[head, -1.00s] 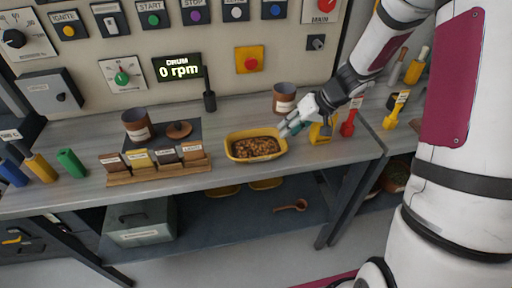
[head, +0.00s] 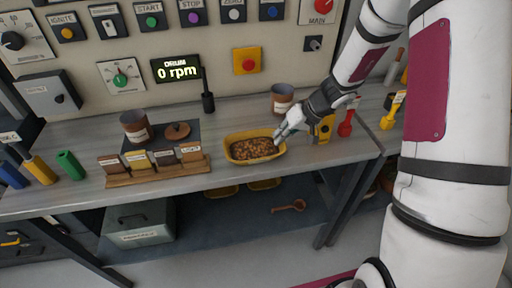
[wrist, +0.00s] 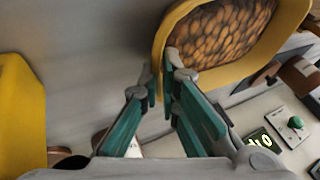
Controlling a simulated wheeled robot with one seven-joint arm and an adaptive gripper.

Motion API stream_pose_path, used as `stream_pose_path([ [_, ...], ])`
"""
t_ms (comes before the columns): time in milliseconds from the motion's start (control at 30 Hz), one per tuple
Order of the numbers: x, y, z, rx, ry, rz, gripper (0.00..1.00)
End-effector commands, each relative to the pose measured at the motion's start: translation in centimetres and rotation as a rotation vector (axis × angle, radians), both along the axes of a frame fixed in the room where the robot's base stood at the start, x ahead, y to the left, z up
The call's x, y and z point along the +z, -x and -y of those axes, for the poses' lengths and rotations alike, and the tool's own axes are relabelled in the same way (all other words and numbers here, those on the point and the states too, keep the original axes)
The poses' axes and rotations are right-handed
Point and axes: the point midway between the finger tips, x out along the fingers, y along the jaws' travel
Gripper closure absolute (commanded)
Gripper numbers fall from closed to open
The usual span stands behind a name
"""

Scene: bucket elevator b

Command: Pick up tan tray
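The tan tray is a mustard-yellow oval dish (head: 233,157) full of brown beans or nuts, upright on the grey bench near its front edge. It also shows in the wrist view (wrist: 295,45), its near rim by my fingertips. My gripper (head: 281,137) reaches down from the right to the tray's right end. In the wrist view my gripper's teal fingers (wrist: 159,82) are close together, one on the outer side of the rim and one at its inner side. Whether they press on the wall is not clear.
A brown canister (head: 283,99) stands behind the tray. A yellow object (head: 323,129) and a red scoop-like tool (head: 346,122) stand to the right. A wooden rack of packets (head: 150,179) is to the left. The emergency-button panel (head: 249,60) is behind.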

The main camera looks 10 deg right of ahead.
Motion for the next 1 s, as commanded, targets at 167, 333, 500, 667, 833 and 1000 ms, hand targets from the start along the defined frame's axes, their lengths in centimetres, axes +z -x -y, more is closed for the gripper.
stream_pose_path([
  [167,0.1,0.0,0.0,0.0,0.0,0.001,1.0],
  [333,0.8,-0.1,0.0,0.001,0.0,0.003,1.0],
  [500,2.7,-0.1,0.0,0.001,0.002,0.004,1.0],
  [667,3.7,1.8,0.8,-0.006,0.0,-0.002,1.0],
  [833,4.0,5.7,2.3,-0.007,0.0,0.0,1.0],
  [1000,4.4,9.8,3.8,-0.006,0.0,0.0,1.0],
])
